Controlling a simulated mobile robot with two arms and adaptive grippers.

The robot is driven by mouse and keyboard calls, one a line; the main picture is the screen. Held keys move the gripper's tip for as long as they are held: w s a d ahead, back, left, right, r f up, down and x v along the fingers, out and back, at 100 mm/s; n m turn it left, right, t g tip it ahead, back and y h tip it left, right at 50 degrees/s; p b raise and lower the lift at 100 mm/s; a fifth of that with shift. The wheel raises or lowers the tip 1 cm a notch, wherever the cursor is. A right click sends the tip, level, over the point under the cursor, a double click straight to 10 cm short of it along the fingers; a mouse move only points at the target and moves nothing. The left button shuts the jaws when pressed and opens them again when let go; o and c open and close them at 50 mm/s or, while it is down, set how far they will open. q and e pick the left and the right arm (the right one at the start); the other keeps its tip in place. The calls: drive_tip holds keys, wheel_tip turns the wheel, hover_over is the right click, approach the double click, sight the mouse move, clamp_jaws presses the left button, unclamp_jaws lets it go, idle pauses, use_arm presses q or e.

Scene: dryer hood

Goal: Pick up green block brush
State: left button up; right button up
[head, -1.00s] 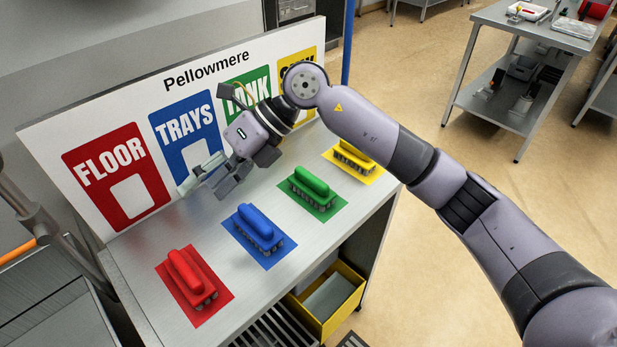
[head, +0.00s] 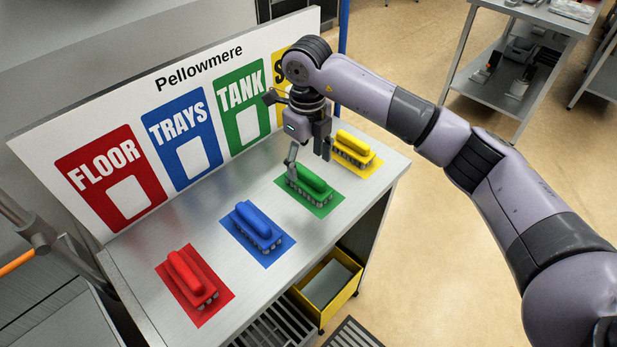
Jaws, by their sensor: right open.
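The green block brush (head: 311,181) lies on a green mat (head: 327,208) on the steel bench, bristles down. My right gripper (head: 309,165) points down just above the far end of the green brush. Its fingers are apart, one by the brush's left far end and one behind it to the right. Nothing is held. I cannot tell whether a finger touches the brush. My left gripper is not in view.
A blue brush (head: 256,221) and a red brush (head: 187,275) lie to the left on matching mats; a yellow brush (head: 354,146) lies close on the right. A signboard (head: 160,85) stands behind. A yellow bin (head: 345,300) is below the bench.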

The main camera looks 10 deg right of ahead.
sight(308, 172)
drive_tip(key=shift+f, duration=0.9)
drive_tip(key=shift+f+p, duration=0.6)
drive_tip(key=f, duration=0.1)
drive_tip(key=f+p, duration=0.1)
drive_tip(key=f, duration=0.1)
drive_tip(key=shift+w+d+f+p, duration=0.15)
drive_tip(key=shift+w+f+p, duration=0.1)
drive_tip(key=shift+f+p, duration=0.05)
drive_tip(key=shift+f, duration=0.35)
drive_tip(key=c, duration=1.3)
